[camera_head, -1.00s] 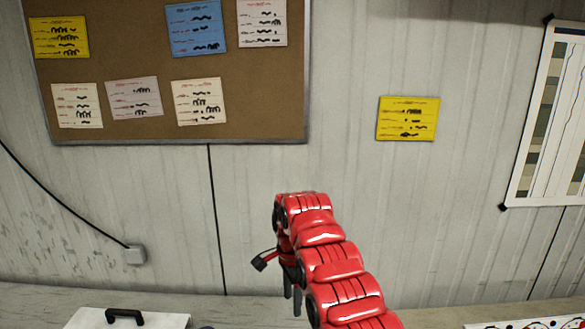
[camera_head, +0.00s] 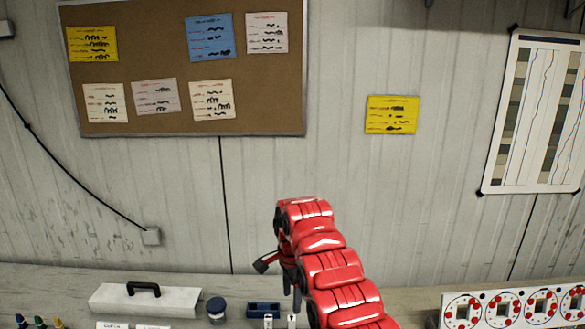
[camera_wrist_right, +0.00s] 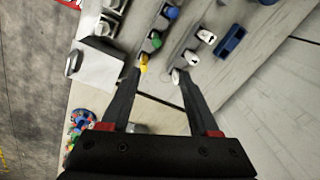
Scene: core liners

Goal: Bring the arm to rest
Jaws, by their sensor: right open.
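My right arm, red and segmented, rises from the bottom centre of the head view in front of the wall. Its right gripper (camera_head: 292,280) hangs at the arm's far end, mostly hidden by the red links. In the right wrist view the gripper (camera_wrist_right: 157,75) has its two dark fingers spread apart with nothing held between them. The fingers are above a bench carrying small items, including a yellow-topped one (camera_wrist_right: 144,62) and a white one (camera_wrist_right: 175,76) near the fingertips in the picture. Whether they touch cannot be told. My left gripper is not in view.
The bench (camera_head: 400,272) runs along the wall. On it are a white box with black handle (camera_head: 150,301), a dark blue-lidded jar (camera_head: 216,308), a blue tray (camera_head: 263,309) and a white panel with red-dotted discs (camera_head: 515,309).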

